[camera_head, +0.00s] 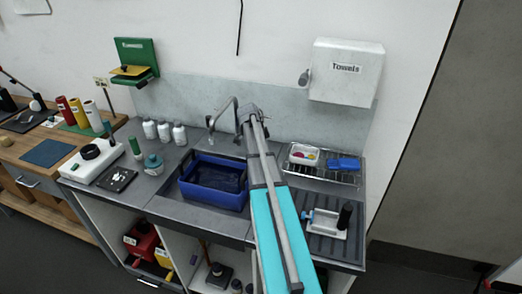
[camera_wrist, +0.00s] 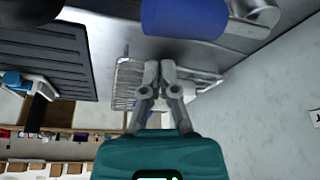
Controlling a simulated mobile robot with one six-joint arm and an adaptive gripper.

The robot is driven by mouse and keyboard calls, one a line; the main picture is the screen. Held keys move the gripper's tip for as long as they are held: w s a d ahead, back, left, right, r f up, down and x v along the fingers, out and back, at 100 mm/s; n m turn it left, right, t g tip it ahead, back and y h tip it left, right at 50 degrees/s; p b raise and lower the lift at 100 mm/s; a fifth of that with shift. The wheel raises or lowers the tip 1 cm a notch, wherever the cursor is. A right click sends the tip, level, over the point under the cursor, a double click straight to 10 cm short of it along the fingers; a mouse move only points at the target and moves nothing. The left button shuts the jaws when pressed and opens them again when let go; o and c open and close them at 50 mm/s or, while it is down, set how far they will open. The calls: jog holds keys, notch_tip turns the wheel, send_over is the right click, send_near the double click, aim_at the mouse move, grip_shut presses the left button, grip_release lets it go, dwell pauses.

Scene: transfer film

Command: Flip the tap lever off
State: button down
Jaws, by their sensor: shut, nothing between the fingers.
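The tap (camera_head: 224,114) stands behind the sink, with its arched grey spout over the blue basin (camera_head: 213,197). My arm's far end covers the area just right of the spout, so I cannot make out the lever in the head view. My gripper (camera_wrist: 160,65) is shut and empty in the wrist view, its two fingertips together in front of a wire rack. A grey metal part (camera_wrist: 257,14) shows at the top right of the wrist view; I cannot tell whether it belongs to the tap. I cannot tell whether the fingers touch anything.
The wire rack (camera_head: 346,177) right of my arm bears a white tray (camera_head: 303,155) and a blue item (camera_head: 344,164). A towel dispenser (camera_head: 345,72) hangs on the wall above. White bottles (camera_head: 164,132) stand left of the tap. A clamp-like device (camera_head: 325,224) sits on the ribbed drainboard.

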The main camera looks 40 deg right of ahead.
jog(key=d+p+v, duration=0.1)
jog(key=p+v, duration=0.8)
jog(key=shift+d+r, duration=0.25)
jog(key=shift+r, duration=0.4)
jog(key=shift+s, duration=0.1)
dwell(0.5)
